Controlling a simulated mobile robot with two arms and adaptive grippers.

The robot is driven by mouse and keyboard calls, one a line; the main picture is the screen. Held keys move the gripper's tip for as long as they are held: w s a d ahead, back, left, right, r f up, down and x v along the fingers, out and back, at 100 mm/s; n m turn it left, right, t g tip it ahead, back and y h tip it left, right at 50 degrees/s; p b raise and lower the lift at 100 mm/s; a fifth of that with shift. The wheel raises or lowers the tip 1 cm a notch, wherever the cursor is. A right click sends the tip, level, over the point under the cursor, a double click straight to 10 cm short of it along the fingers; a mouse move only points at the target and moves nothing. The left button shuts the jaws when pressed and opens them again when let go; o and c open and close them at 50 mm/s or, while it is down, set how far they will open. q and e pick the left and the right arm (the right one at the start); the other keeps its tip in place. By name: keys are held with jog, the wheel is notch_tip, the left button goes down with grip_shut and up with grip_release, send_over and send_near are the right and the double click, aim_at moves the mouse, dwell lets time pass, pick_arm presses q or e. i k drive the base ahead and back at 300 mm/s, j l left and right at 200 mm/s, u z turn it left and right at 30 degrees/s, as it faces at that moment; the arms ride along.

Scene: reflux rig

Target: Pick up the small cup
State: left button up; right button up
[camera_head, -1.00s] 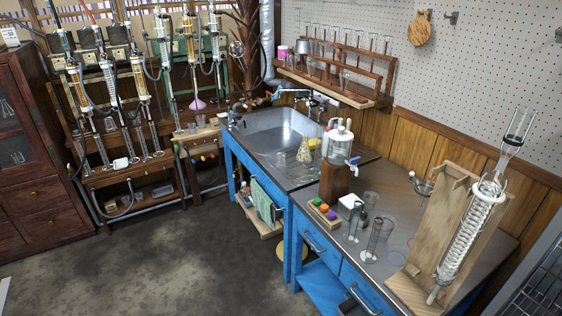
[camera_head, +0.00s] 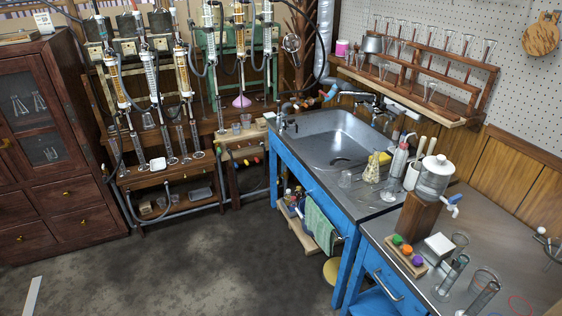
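Several small vessels are in view, and I cannot tell which one is the small cup. Small glass cups (camera_head: 246,120) stand on the little wooden table by the green rig. Glass cylinders (camera_head: 453,272) stand on the near right bench. Neither of my grippers is in view.
A blue-framed sink bench (camera_head: 320,205) runs along the right. A clear jar with a blue tap (camera_head: 434,176) stands on a wooden block. A rack with coloured caps (camera_head: 406,255) lies near it. A dark cabinet (camera_head: 52,140) stands left. The grey floor (camera_head: 200,260) between is open.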

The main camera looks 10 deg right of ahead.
aim_at(345, 181)
jog(key=i+j+u, duration=0.1)
jog(key=i, duration=0.45)
jog(key=i+j+u, duration=0.1)
jog(key=i+j, duration=0.15)
jog(key=i, duration=0.3)
jog(key=i+j+u, duration=0.1)
jog(key=i, duration=0.45)
jog(key=i+z, duration=0.25)
jog(key=z, duration=0.2)
jog(key=i+j+z, duration=0.2)
jog(key=z, duration=0.25)
jog(key=i+j+z, duration=0.25)
jog(key=z, duration=0.15)
jog(key=i+j+z, duration=0.15)
jog(key=j+z, duration=0.15)
jog(key=z, duration=0.15)
